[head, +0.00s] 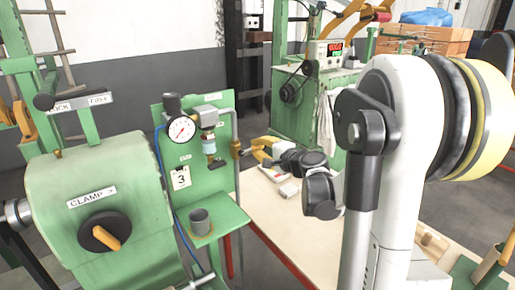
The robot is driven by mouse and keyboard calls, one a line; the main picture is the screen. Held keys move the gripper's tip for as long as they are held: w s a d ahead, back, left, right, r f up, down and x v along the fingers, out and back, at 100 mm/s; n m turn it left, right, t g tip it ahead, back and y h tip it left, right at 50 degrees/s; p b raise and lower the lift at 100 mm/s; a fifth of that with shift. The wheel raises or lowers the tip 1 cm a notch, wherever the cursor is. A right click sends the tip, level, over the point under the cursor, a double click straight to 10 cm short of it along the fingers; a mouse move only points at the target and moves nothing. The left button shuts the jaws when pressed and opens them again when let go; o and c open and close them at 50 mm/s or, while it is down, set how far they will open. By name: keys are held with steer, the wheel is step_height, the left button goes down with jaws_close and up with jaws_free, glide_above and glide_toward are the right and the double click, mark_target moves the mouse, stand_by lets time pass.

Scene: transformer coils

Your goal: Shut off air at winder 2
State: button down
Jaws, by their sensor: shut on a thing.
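A green air panel (170,135) carries a pressure gauge (181,129), a filter bowl (209,146) and a grey pipe (234,125) down its right edge. A tag on it (181,178) reads 3. A small brownish valve part (235,149) sits on the pipe. My gripper (246,151), with yellow fingers, reaches in from the right with its tips at this part. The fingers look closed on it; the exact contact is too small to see. I see no tag reading 2.
A green winder (105,190) with a CLAMP knob (105,232) stands at the left. A grey cup (200,220) rests on the panel's shelf. A pale workbench (290,235) lies below my arm. Another green machine (300,105) with a red display stands behind.

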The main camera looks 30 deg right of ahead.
steer(key=c, duration=1.4)
jaws_free()
steer(key=shift+o, duration=0.2)
steer(key=s+r, duration=0.2)
steer(key=s, duration=0.9)
steer(key=shift+s+d+r, duration=0.15)
steer(key=shift+s+d, duration=0.05)
steer(key=shift+s, duration=0.2)
